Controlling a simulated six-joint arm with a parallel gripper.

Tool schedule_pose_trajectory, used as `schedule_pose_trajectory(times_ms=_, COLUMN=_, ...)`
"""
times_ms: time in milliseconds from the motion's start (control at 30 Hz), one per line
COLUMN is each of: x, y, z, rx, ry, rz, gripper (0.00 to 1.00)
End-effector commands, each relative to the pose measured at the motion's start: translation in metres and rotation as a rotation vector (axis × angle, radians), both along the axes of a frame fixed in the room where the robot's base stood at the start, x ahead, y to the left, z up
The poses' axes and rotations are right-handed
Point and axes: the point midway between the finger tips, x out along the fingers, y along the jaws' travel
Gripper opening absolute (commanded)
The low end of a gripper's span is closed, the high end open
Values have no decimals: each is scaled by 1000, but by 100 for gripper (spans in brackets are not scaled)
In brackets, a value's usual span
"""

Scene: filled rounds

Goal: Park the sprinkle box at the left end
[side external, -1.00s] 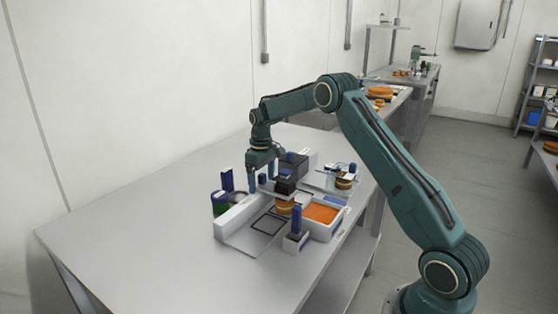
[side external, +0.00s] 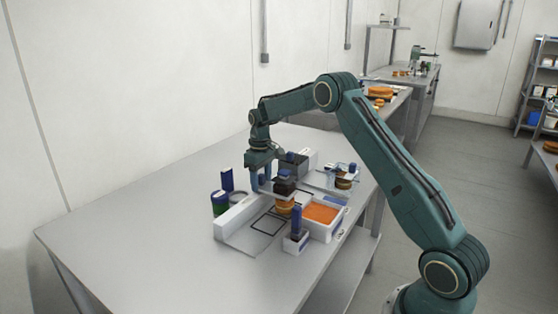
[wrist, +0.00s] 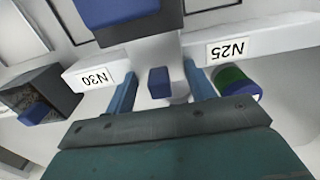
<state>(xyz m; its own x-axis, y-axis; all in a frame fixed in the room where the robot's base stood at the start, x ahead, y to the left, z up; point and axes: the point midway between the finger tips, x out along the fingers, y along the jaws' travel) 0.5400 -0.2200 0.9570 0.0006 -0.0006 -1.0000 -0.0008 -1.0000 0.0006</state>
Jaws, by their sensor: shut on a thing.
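I take the sprinkle box to be the dark, blue-topped box (side external: 285,186) above a stack of orange-brown rounds (side external: 284,208). Its dark and blue body (wrist: 122,12) fills the top of the wrist view. A white piece with a small blue knob (wrist: 159,82) reaches from it across the rail. My gripper (side external: 261,181) is at the rail; its blue fingers (wrist: 161,78) stand either side of that white piece and are shut on it. The exact contact is hidden. The white rail (side external: 234,214) carries labels N30 (wrist: 95,77) and N25 (wrist: 228,50).
Another dark open box (wrist: 45,88) stands behind the rail by N30. A green jar (side external: 219,204) stands behind the rail by N25. A white tray of orange filling (side external: 321,214) and a blue-handled holder (side external: 296,240) are in front. The table's left part is clear.

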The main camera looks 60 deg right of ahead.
Motion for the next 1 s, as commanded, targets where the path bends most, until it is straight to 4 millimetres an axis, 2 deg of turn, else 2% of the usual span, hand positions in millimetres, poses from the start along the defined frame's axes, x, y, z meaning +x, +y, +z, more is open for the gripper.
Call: schedule_pose_trajectory(times_ms=1000, x=1, y=53, z=2, rx=0, ry=-3, rz=5, gripper=42)
